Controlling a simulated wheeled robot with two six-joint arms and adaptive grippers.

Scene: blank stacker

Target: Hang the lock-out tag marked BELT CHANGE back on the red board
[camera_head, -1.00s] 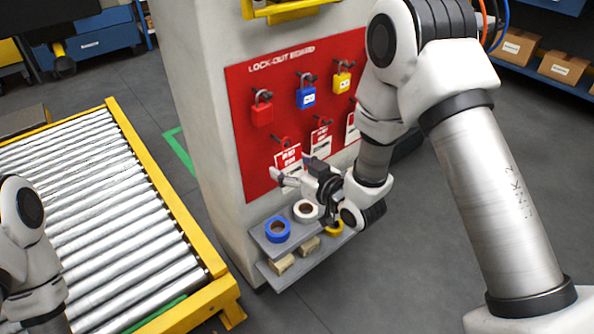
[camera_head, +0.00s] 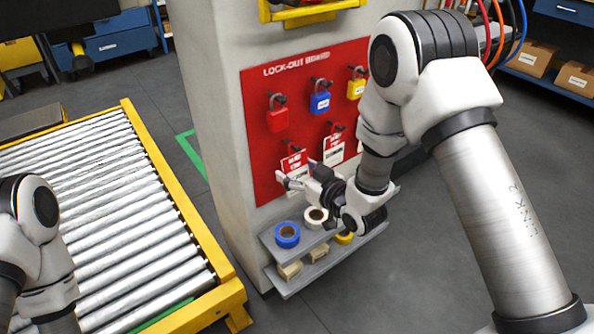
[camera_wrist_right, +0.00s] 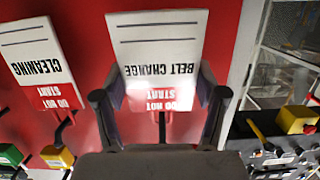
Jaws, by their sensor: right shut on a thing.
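The red board (camera_head: 262,125) is on the side of a pale column. My right gripper (camera_head: 297,170) is at its lower left, with its fingers on either side of the white-and-red BELT CHANGE tag (camera_wrist_right: 160,55). The tag reads upside down in the right wrist view, where the fingertips (camera_wrist_right: 160,95) flank its lower part. In the head view the tag (camera_head: 294,163) is partly behind the fingers. A dark peg (camera_wrist_right: 162,130) shows just below the tag in the wrist view; I cannot tell whether the tag is on it. My left gripper is out of view.
A CLEANING tag (camera_wrist_right: 42,55) hangs beside it. Red (camera_head: 277,120), blue (camera_head: 320,103) and yellow (camera_head: 356,89) padlocks hang above. A grey shelf (camera_head: 268,242) with tape rolls (camera_head: 287,235) is below. A roller conveyor (camera_head: 110,220) stands at left.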

